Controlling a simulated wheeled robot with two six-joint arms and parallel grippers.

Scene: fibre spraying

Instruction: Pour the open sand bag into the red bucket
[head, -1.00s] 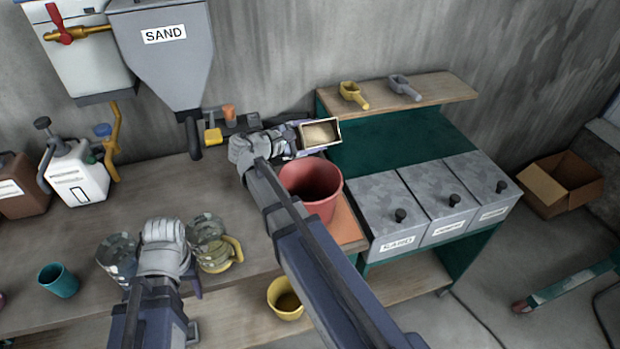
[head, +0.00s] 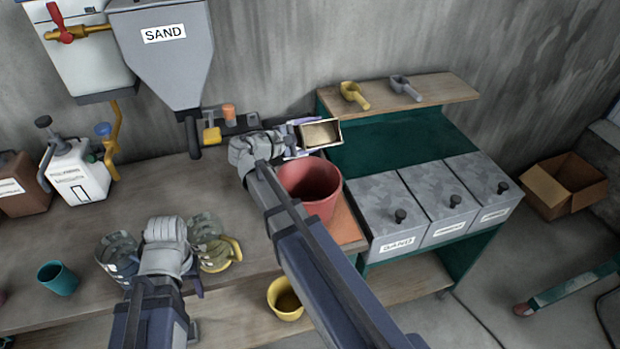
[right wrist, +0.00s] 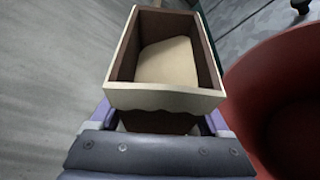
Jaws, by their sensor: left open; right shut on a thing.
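The open sand bag (head: 318,134) is a small box-shaped bag with pale sand inside. My right gripper (head: 296,138) is shut on it and holds it just behind the red bucket's far rim. In the right wrist view the bag (right wrist: 165,98) is upright, mouth up, between the fingers (right wrist: 160,128), with sand inside. The red bucket (head: 312,185) stands on an orange-brown surface; its inside (right wrist: 285,125) shows at the right of the wrist view and looks empty. My left gripper (head: 165,232) is low over the left bench, its fingers mostly hidden by the wrist; it is open.
Two clear jugs (head: 118,255) (head: 212,245) flank my left gripper. A teal cup (head: 58,278) and a yellow bucket (head: 286,300) are nearby. The SAND hopper (head: 165,60) hangs above the bench. Lidded grey bins (head: 395,212) stand right of the bucket. Scoops (head: 353,95) lie on the shelf.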

